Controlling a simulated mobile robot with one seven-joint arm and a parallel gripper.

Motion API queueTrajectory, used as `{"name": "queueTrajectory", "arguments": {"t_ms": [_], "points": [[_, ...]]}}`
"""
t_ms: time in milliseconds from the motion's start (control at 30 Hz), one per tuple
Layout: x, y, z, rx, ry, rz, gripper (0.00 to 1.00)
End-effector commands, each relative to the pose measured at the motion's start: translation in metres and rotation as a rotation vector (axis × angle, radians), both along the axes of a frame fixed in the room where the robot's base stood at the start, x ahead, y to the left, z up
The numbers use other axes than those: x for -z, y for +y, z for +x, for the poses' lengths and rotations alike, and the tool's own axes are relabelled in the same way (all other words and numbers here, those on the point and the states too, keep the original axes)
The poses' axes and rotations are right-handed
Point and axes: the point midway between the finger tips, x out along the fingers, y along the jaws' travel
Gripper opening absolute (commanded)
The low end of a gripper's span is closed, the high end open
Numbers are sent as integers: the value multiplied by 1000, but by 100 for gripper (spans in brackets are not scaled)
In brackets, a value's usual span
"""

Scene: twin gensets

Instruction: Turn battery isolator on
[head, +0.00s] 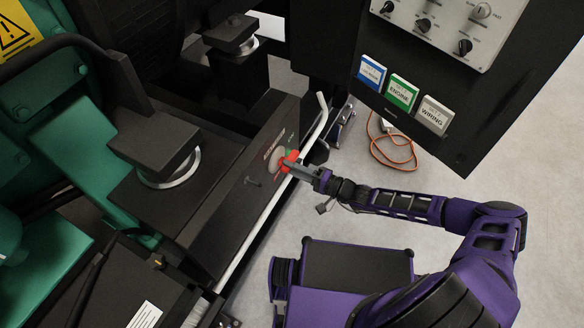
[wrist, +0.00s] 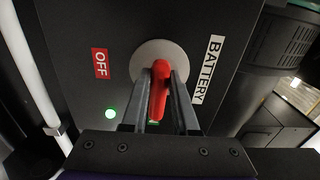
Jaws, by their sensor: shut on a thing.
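The battery isolator is a red handle (wrist: 159,88) on a round grey disc (wrist: 146,52), set in a dark panel face. In the wrist view the panel carries a red OFF label (wrist: 100,63) and a white BATTERY label (wrist: 207,70). My gripper (wrist: 160,92) is shut on the red handle, one finger on each side. The handle points down in the wrist view, towards a green patch mostly hidden behind it. The red handle also shows in the head view (head: 291,159), at my gripper's tip (head: 299,166).
A white pipe (head: 262,219) runs along the foot of the dark frame, close to my gripper. A hanging panel with knobs (head: 448,22) and three coloured tags (head: 403,92) is at the upper right. An orange cable (head: 393,163) lies on the floor below it.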

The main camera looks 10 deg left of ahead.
Motion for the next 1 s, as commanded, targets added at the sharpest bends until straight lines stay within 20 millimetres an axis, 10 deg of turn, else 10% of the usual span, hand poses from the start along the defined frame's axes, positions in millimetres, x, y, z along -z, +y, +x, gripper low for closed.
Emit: {"name": "queueTrajectory", "arguments": {"t_ms": [100, 133, 267, 667, 1000], "points": [[0, -1, 0, 0, -2, -3, 0], [0, -1, 0, 0, -2, -3, 33], [0, 0, 0, 0, -2, -2, 56], [0, -7, -1, 1, 0, -2, 57], [1, -74, -24, 4, -1, -4, 57]]}}
